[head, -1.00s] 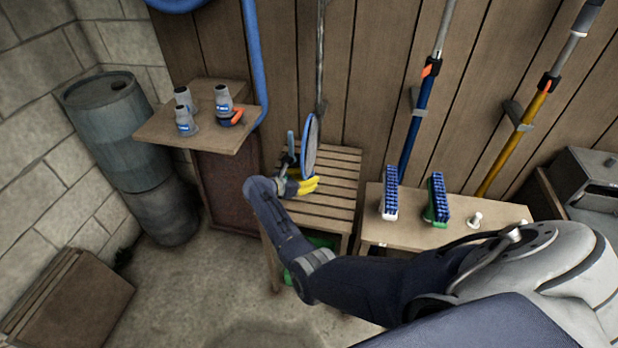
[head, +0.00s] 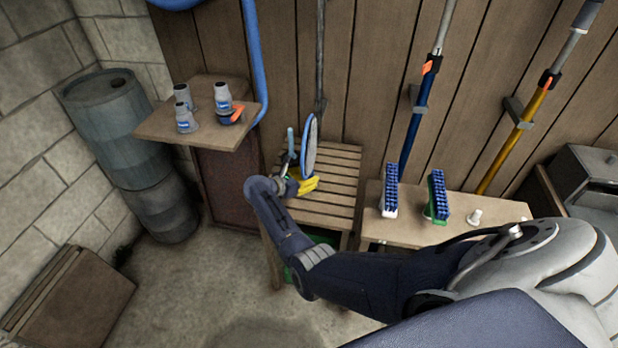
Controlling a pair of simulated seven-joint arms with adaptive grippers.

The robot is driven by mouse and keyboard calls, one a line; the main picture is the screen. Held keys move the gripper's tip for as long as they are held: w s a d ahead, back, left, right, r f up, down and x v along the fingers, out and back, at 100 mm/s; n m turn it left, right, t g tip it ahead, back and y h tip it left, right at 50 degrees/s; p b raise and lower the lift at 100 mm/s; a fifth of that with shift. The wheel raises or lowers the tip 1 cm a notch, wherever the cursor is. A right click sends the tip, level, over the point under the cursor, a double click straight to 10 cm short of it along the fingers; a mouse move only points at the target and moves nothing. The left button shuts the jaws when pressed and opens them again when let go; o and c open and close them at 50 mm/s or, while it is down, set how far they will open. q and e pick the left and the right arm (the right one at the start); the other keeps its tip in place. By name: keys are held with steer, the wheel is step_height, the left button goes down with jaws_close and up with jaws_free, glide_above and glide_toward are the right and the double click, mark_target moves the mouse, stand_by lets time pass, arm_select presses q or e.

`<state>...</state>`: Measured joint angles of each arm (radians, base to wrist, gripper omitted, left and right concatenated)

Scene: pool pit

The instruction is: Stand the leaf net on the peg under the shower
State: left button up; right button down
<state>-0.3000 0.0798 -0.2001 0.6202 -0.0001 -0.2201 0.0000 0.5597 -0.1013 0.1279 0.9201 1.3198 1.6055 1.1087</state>
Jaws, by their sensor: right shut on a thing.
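The leaf net (head: 311,146) has a blue rim and is seen nearly edge-on, upright above the slatted wooden stand (head: 335,205). My right gripper (head: 293,175) reaches in from the lower right and is shut on the net near its lower end. The grip itself is small and partly hidden. A yellow piece (head: 304,186) shows right beside the gripper; I cannot tell what it belongs to. A thin blue upright part (head: 290,141) shows just left of the net. I cannot make out the peg for certain. My left gripper is not in view.
A side shelf (head: 160,132) holds several grey bottles. A wooden bench (head: 410,230) carries two blue-bristled brushes and a white knob (head: 475,217). Poles lean on the plank wall. A blue-grey barrel (head: 120,125) stands left. The concrete floor in front is mostly clear.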

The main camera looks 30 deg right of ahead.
stand_by(0.4)
steer(key=shift+c, duration=2.1)
jaws_free()
